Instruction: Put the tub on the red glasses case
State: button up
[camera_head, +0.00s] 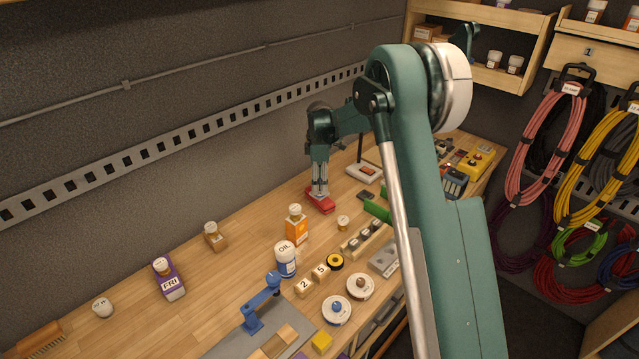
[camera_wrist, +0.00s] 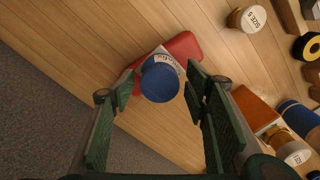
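The tub (camera_wrist: 160,82), with a blue lid and a white lettered label, is between the fingers of my gripper (camera_wrist: 160,88) in the wrist view. A narrow gap shows on each side of it, so the fingers look open around it. The red glasses case (camera_wrist: 184,47) is right below and behind the tub, which appears to stand on it; the contact is hidden. In the head view my gripper (camera_head: 320,192) points down over the red glasses case (camera_head: 322,206) near the back wall; the tub is hard to make out there.
An orange-labelled bottle (camera_head: 296,228), an oil bottle (camera_head: 285,259) and a small jar (camera_head: 343,222) stand nearby. A white-and-brown device (camera_head: 364,173) lies behind the case. The wooden bench (camera_head: 215,285) has free room at left.

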jog(key=shift+r, duration=0.1)
notch_tip(320, 180, up, 12)
dwell(0.9)
dwell(0.3)
dwell(0.4)
jog(key=s+d+r+m+t, duration=0.1)
jog(key=s+d+r+m, duration=0.25)
jog(key=s+r, duration=0.4)
jog(key=s+d+r+m+t, duration=0.15)
jog(key=s+d+r, duration=0.3)
jog(key=s, duration=0.55)
jog(key=s+d+r+m+t, duration=0.1)
jog(key=s+d+r+m, duration=0.4)
jog(key=s, duration=0.4)
jog(key=s+d+f+m+t, duration=0.1)
jog(key=s+d+f+m, duration=0.1)
jog(key=s, duration=0.7)
jog(key=s+d+f+m+t, duration=0.1)
jog(key=s+d+f+m, duration=0.1)
jog(key=s, duration=0.8)
jog(key=s+d+f+m+t, duration=0.1)
jog(key=s+d+f+m, duration=0.1)
jog(key=s, duration=0.7)
jog(key=shift+s+d+f+m+t, duration=0.2)
jog(key=shift+d+f+m+t, duration=0.3)
jog(key=shift+m, duration=0.5)
